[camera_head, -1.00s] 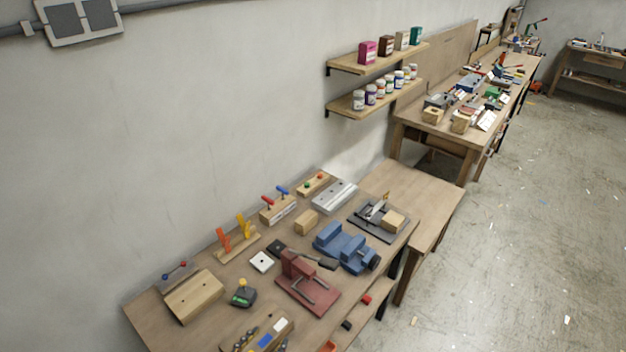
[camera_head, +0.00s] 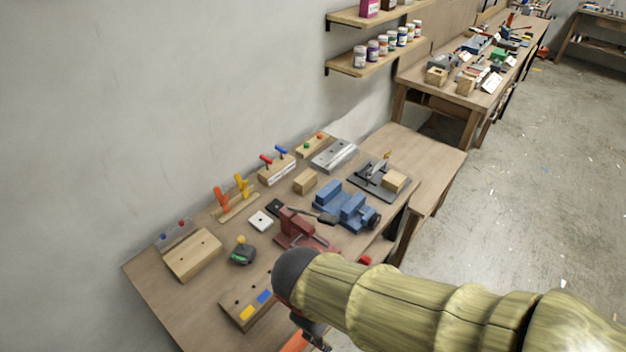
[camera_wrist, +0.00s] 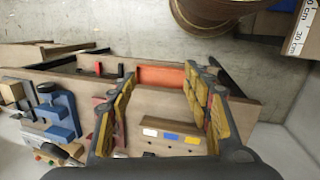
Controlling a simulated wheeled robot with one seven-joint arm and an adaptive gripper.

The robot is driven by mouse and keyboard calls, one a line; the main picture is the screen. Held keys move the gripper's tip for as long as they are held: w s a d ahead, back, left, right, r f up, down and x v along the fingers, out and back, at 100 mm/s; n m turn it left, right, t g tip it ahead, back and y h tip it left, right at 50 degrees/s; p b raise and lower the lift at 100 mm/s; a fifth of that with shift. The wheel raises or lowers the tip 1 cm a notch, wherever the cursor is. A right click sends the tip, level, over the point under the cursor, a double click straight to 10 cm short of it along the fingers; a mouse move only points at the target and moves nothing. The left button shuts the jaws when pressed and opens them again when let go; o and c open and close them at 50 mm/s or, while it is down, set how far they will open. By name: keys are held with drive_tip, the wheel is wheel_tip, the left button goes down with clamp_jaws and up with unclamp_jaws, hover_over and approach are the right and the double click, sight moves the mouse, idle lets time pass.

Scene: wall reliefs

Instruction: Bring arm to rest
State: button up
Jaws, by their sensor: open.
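My gripper (camera_wrist: 168,78) is open and empty in the wrist view, its two yellow-padded fingers spread apart. Between and beyond the fingers lies a wooden block with white, blue and yellow patches (camera_wrist: 172,136). In the head view my yellowish arm reaches in from the lower right, its dark rounded joint above the front part of the workbench (camera_head: 150,282). The gripper there is mostly hidden below the arm and cut by the bottom edge. The arm hides part of the bench's front. I cannot tell the gripper's exact height above the bench.
A red vise (camera_head: 300,232), a blue vise (camera_head: 345,207), a wooden block (camera_head: 193,254) and orange and yellow toggle clamps (camera_head: 232,196) crowd the bench. Shelves with jars (camera_head: 375,60) hang on the wall. Open floor (camera_head: 530,180) lies to the right.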

drive_tip(key=w+d+r+m+t+y+b, duration=0.1)
drive_tip(key=d+r+m+t+b, duration=0.1)
drive_tip(key=d+r+m, duration=0.2)
drive_tip(key=w+d+r+m+t+y+b, duration=0.1)
drive_tip(key=d+r+m+t+b, duration=0.1)
drive_tip(key=d+m, duration=0.5)
drive_tip(key=d+r+b, duration=0.1)
drive_tip(key=d+r, duration=0.1)
drive_tip(key=d, duration=0.2)
drive_tip(key=shift+d+r, duration=0.15)
drive_tip(key=shift+r, duration=0.25)
